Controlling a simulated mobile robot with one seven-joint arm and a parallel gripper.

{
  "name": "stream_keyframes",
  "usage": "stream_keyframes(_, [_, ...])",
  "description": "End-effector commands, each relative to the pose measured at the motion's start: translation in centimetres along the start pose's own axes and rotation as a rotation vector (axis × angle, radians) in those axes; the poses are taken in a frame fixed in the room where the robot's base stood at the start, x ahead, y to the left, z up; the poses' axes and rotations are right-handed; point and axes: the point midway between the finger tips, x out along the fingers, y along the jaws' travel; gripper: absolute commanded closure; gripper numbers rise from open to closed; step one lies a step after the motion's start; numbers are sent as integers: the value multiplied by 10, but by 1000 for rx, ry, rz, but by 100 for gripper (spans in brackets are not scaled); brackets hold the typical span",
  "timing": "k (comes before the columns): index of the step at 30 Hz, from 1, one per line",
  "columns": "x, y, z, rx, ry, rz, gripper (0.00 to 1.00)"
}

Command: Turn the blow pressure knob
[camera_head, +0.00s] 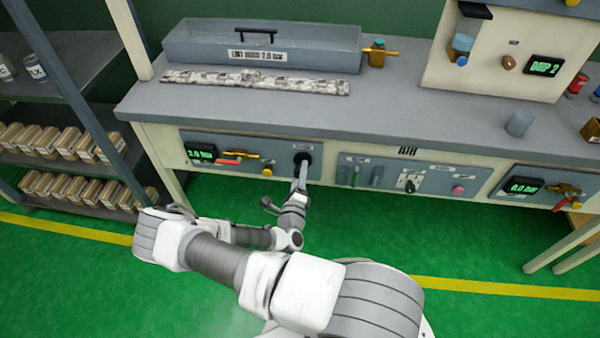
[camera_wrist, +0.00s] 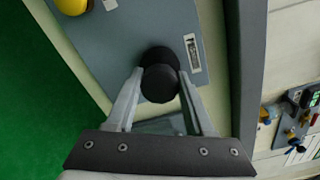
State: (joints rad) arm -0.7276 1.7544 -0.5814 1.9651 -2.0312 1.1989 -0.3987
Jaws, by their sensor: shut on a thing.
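A round black knob (camera_wrist: 160,82) stands out from a blue-grey panel (camera_wrist: 130,40) in the wrist view. My gripper (camera_wrist: 157,97) has one finger on each side of the knob and is shut on it. In the head view the black knob (camera_head: 302,158) sits at the right end of the left front panel (camera_head: 280,172), and my gripper (camera_head: 300,176) reaches up to it from below, partly covering it. A small white label (camera_wrist: 193,54) is beside the knob; its text is too small to read.
The same panel carries a green display (camera_head: 201,153), a red lever and a yellow valve handle (camera_head: 240,154). The bench top (camera_head: 400,105) overhangs the panels. A middle panel (camera_head: 420,180) has switches and a pink button. A shelf with boxes (camera_head: 60,150) stands left.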

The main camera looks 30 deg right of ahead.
Motion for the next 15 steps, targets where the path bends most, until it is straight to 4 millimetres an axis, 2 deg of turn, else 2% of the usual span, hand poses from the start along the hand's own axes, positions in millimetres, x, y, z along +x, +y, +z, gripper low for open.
stream_keyframes(13, [0,0,-1,-8,3,0,100])
stream_keyframes(14, [0,0,-1,-8,3,0,42])
stream_keyframes(15, [0,0,-1,-8,3,0,34])
